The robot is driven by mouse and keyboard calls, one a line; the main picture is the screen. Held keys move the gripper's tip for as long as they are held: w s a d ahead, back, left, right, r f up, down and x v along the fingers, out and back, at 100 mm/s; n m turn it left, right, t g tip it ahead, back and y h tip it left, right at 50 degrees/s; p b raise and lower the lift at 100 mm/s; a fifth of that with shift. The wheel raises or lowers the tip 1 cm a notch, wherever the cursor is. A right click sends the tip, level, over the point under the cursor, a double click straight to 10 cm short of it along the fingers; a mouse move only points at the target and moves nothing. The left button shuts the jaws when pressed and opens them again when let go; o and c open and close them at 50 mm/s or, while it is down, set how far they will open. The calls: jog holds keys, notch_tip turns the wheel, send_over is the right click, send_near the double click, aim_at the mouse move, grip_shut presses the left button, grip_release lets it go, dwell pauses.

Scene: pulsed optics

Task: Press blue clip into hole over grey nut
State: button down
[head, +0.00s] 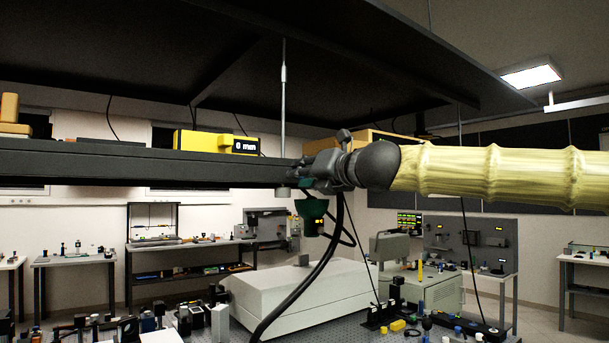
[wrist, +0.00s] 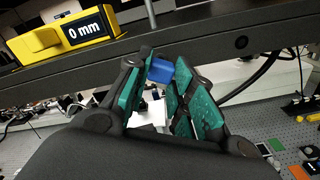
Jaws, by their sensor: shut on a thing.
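In the wrist view, a small blue clip (wrist: 160,71) sits between the tips of my gripper (wrist: 161,75), whose teal-padded fingers are shut on it. The clip is close under the lower edge of the dark shelf beam. In the head view my gripper (head: 300,180) reaches in from the right to the beam's right end, beside a thin vertical rod. The clip cannot be made out there. A small grey cylinder (head: 284,191) shows below the beam at the rod; I cannot tell if it is the grey nut.
The dark shelf beam (head: 130,170) carries a yellow block (head: 205,143) with a millimetre display. The vertical rod (head: 283,100) stands close to my gripper. A black cable hangs below my wrist. Below are a large pale box (head: 290,290) and a crowded optics table.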

jog(key=shift+x, duration=0.85)
dwell(0.4)
jog(key=shift+w+a, duration=0.2)
jog(key=shift+w, duration=0.05)
jog(key=shift+w, duration=0.1)
jog(key=c, duration=1.1)
grip_release()
jog(key=shift+w+a, duration=0.1)
jog(key=shift+a, duration=0.05)
jog(key=shift+c, duration=0.2)
jog(key=v, duration=1.6)
